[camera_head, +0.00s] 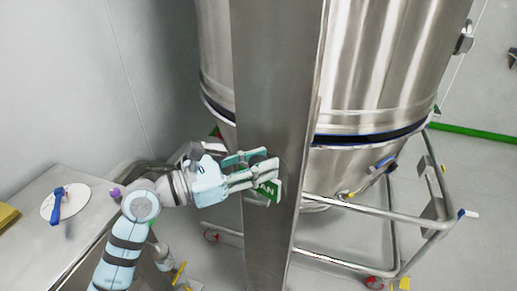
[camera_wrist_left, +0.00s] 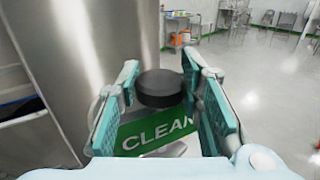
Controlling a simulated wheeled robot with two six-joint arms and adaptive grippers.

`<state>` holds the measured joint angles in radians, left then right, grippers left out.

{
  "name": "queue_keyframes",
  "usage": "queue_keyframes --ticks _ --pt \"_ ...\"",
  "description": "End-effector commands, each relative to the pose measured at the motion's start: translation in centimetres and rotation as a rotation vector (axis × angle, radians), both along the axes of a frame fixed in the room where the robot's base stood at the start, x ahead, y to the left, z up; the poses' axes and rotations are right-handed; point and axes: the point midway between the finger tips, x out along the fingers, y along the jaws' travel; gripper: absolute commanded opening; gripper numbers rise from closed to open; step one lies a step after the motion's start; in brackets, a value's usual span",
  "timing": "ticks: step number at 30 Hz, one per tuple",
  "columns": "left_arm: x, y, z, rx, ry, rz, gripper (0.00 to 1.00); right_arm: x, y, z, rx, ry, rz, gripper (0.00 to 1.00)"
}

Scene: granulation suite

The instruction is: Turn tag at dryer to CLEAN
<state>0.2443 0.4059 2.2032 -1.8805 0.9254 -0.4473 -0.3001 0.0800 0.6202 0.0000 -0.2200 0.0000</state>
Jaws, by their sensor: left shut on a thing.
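The tag (camera_head: 268,191) is a small green plate at the front of the steel column (camera_head: 277,80) by the dryer (camera_head: 385,60). Its end letters "AN" show in the head view. In the left wrist view the green plate (camera_wrist_left: 150,138) reads "CLEAN", with a round black knob (camera_wrist_left: 160,86) above it. My left gripper (camera_head: 273,175) reaches in from the left, its fingers on either side of the knob, shut on the tag. The fingers hide part of the plate. My right gripper is not in view.
A grey table (camera_head: 35,190) at left holds a white disc with a blue tool (camera_head: 57,205) and a yellow item (camera_head: 7,216). The dryer's tubular frame (camera_head: 410,245) stands on castors to the right of the column. Open floor lies beyond in the wrist view.

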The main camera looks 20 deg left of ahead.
Motion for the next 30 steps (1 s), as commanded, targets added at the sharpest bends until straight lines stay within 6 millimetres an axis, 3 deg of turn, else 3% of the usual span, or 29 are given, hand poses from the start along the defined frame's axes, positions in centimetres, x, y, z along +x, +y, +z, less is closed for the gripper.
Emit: queue_keyframes --ticks 1,3,12,30 --pt "-0.1 -0.1 0.7 -0.003 0.007 0.034 0.06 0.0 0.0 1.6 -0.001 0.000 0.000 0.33" --pt "-0.1 -0.1 0.7 -0.004 0.008 0.091 0.06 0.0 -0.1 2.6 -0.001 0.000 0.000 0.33" --pt "0.0 -0.1 0.4 -0.002 0.006 0.274 0.06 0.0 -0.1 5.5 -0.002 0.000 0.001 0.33" --pt "0.0 0.0 0.0 0.000 0.001 0.348 0.06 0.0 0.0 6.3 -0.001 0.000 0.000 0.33"
